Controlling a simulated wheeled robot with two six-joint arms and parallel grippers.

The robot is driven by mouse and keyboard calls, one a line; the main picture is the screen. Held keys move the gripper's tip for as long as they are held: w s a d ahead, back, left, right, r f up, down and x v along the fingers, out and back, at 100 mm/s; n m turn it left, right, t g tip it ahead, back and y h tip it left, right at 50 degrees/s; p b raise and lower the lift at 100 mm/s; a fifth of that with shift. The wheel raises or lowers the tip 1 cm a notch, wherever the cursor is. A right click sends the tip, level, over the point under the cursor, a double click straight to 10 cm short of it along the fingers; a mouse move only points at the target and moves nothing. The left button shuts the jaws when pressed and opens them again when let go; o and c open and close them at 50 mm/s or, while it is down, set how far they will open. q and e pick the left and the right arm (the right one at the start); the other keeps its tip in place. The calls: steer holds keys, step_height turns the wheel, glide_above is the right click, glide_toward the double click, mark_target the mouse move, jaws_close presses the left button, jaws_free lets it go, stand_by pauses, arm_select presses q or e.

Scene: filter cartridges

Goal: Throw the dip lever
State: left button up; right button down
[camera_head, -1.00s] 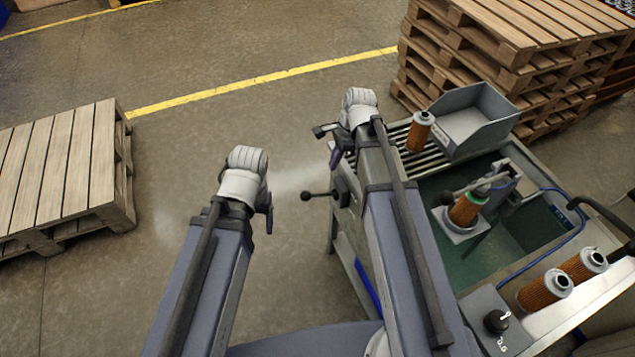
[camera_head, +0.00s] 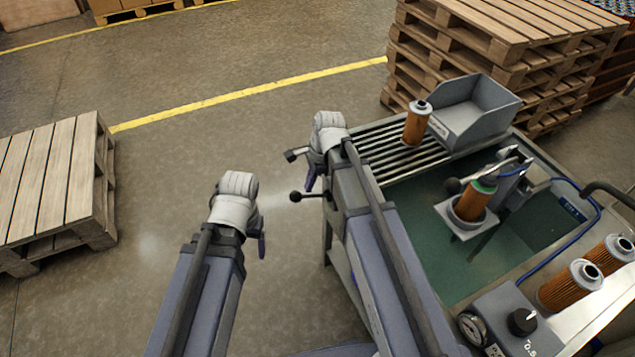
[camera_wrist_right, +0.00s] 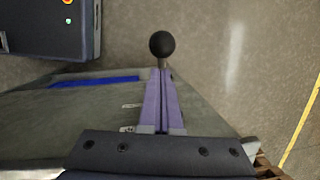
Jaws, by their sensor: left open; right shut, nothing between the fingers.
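The dip lever (camera_head: 297,196) is a dark rod with a black ball knob, sticking out from the bench's left side in the head view. My right gripper (camera_head: 310,184) is shut and empty, pointing down just above and beside the knob. In the right wrist view, its purple fingers (camera_wrist_right: 161,75) lie together and the black ball (camera_wrist_right: 162,44) shows just past their tips. I cannot tell whether they touch. My left gripper (camera_head: 262,245) is open and empty over the floor, left of the bench. The lever's mount is partly hidden by my right arm.
The bench carries a filter cartridge (camera_head: 416,124) by a grey bin (camera_head: 476,112), another cartridge (camera_head: 474,200) in a holder, and two more at right. A black control knob (camera_head: 522,321) is at front right. Pallets (camera_head: 60,190) stand at left. Floor between is clear.

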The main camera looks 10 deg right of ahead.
arm_select(q)
steer(key=shift+f, duration=0.35)
arm_select(e)
steer(key=shift+a+f, duration=0.35)
steer(key=shift+a, duration=0.25)
